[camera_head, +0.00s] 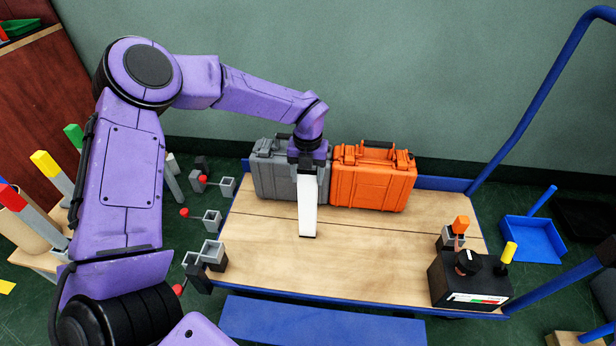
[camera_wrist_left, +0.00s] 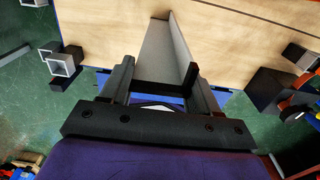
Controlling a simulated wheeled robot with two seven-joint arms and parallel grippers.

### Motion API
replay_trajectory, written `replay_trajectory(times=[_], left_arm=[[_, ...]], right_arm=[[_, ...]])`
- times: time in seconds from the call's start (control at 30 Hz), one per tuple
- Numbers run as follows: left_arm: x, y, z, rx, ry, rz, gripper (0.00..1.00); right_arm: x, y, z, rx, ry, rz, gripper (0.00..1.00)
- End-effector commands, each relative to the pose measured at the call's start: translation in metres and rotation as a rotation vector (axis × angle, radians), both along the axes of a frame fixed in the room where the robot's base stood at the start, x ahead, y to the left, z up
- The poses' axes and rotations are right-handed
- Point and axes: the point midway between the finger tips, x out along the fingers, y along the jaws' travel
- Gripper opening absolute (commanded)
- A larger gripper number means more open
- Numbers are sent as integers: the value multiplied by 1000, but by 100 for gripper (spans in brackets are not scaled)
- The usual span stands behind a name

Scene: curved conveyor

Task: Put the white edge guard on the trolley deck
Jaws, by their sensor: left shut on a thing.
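The white edge guard (camera_head: 308,208) is a long, narrow angle piece with a dark end. My left gripper (camera_head: 308,168) is shut on it near its far end, in front of the cases. The guard extends from the fingers toward the near side, over the wooden trolley deck (camera_head: 270,260). In the left wrist view the guard (camera_wrist_left: 163,50) shows its L-shaped profile between the fingers of my left gripper (camera_wrist_left: 163,85), over the deck (camera_wrist_left: 100,35). I cannot tell whether the guard touches the deck. My right gripper is not in view.
A grey case (camera_head: 268,178) and an orange case (camera_head: 372,180) stand at the deck's back edge. A black box (camera_head: 468,282) with a knob and yellow piece sits at the front right corner. The deck's middle and front left are bare. A blue handle (camera_head: 530,110) rises at right.

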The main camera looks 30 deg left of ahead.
Motion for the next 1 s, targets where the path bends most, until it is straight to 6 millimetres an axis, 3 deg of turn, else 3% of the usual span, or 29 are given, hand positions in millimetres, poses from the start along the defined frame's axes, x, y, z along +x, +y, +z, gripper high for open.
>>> replay_trajectory(times=[0.27,0.3,0.37,0.63,0.73,1.0], left_arm=[[0,0,-2,0,-1,-1,9],[0,0,-2,1,-2,-1,67],[0,0,-1,1,-2,-1,87],[0,0,0,1,-2,-1,87],[0,0,8,0,-3,0,87],[1,0,76,-1,-6,0,87]], right_arm=[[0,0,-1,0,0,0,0],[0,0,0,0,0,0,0],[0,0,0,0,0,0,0],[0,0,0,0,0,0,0],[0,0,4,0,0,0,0],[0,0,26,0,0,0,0]])
